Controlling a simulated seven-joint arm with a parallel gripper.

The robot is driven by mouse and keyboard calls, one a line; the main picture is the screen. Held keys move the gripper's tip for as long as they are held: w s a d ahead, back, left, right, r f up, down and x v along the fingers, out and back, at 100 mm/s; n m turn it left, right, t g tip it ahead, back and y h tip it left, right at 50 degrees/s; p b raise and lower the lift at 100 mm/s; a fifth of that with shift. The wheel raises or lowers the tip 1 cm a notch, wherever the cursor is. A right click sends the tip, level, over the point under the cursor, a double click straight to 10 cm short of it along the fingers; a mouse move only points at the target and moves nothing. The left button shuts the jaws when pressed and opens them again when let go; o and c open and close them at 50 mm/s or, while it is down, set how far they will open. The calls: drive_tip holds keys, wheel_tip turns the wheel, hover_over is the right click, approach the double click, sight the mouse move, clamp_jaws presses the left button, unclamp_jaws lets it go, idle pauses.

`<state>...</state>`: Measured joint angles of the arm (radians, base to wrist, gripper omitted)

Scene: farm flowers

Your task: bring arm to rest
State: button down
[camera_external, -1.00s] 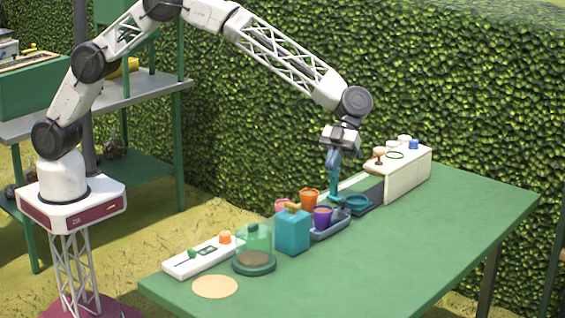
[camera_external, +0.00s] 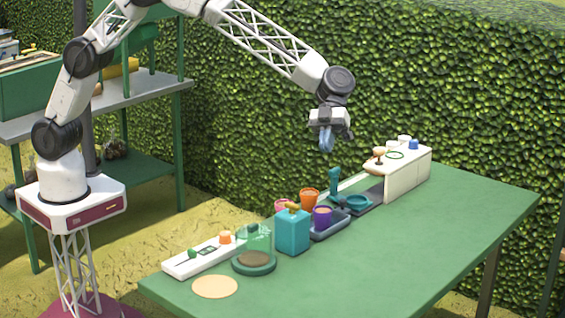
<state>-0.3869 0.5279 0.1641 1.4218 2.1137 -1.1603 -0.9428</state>
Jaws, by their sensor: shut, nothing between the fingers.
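My gripper (camera_external: 326,148) hangs in the air above the back of the green table (camera_external: 420,240), pointing down, shut and empty. It is clear of everything below it. A teal upright tool or handle (camera_external: 335,181) stands on the table beneath and slightly right of it, beside a teal ring-shaped dish (camera_external: 358,202).
Below stand an orange pot (camera_external: 309,197), a purple pot (camera_external: 322,216) in a grey tray, a teal box (camera_external: 292,232), a clear green dome (camera_external: 256,238) and a white panel (camera_external: 203,257). A white box (camera_external: 408,175) stands at the back right. The table's front right is bare.

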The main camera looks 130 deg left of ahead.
drive_tip(key=s+d+r+n+t+y, duration=0.3)
drive_tip(key=s+d+r+t, duration=0.15)
drive_tip(key=r, duration=0.55)
drive_tip(key=s+d+r+n+t+y, duration=0.35)
drive_tip(key=s+d+r, duration=0.2)
drive_tip(key=r, duration=0.55)
drive_tip(key=s+d+r+n+y, duration=0.1)
drive_tip(key=s+n+y, duration=0.1)
drive_tip(key=s, duration=0.6)
drive_tip(key=s+d+r+n+y, duration=0.1)
drive_tip(key=s+d+n+y, duration=0.15)
drive_tip(key=s, duration=0.55)
drive_tip(key=s+d+f+n+g, duration=0.1)
drive_tip(key=s+d+f+g, duration=0.2)
drive_tip(key=s, duration=1.1)
drive_tip(key=s+d+f+n+g+h, duration=0.1)
drive_tip(key=s+d+f+g, duration=0.3)
drive_tip(key=s, duration=1)
drive_tip(key=s+d+f+n+g+h, duration=0.1)
drive_tip(key=s+d+f+g, duration=0.2)
drive_tip(key=s+f, duration=0.4)
drive_tip(key=s+d, duration=0.1)
drive_tip(key=s, duration=0.6)
drive_tip(key=shift+s+d+f+n, duration=0.2)
drive_tip(key=shift+d+f+n, duration=0.15)
drive_tip(key=shift+d+n, duration=0.05)
